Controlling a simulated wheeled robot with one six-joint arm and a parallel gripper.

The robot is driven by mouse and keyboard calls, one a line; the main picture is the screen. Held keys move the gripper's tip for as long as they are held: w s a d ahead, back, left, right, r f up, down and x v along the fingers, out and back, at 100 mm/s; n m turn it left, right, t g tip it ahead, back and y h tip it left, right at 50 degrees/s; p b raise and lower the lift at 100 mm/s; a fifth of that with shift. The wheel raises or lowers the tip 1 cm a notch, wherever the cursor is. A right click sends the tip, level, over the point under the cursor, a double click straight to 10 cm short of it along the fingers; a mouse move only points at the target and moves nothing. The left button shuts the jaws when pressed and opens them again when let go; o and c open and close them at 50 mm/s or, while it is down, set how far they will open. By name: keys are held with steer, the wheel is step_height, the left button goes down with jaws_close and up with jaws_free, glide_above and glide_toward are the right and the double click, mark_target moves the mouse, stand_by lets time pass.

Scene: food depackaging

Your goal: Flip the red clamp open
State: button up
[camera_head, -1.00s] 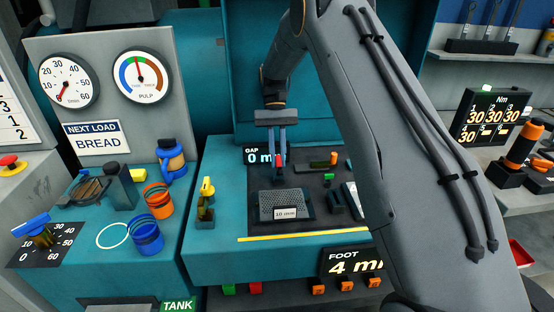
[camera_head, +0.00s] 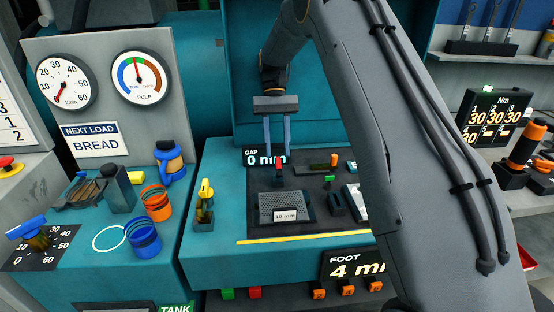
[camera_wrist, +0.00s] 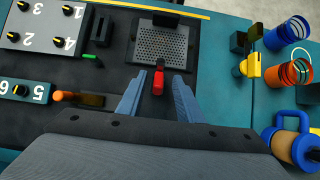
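The red clamp (camera_head: 279,164) is a small red handle on a dark base, at the back edge of the grated plate (camera_head: 264,204) on the dark bed. In the head view its handle looks upright. In the wrist view the red clamp (camera_wrist: 158,82) shows between my finger lines, beside the grated plate (camera_wrist: 146,45). My gripper (camera_head: 277,152) is open and empty just above the clamp, its two fingers apart on either side of it. In the wrist view my gripper (camera_wrist: 157,96) also shows wide open, with nothing held.
An orange-tipped lever (camera_head: 334,160) and a green-tipped one (camera_head: 329,179) stand right of the clamp. A yellow-handled clamp (camera_head: 204,190) stands at left. Orange (camera_head: 157,201) and blue (camera_head: 144,238) rings and a blue-handled jug (camera_head: 171,160) sit further left.

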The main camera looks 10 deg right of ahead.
steer(key=shift+r+b, duration=0.55)
steer(key=shift+r, duration=2.25)
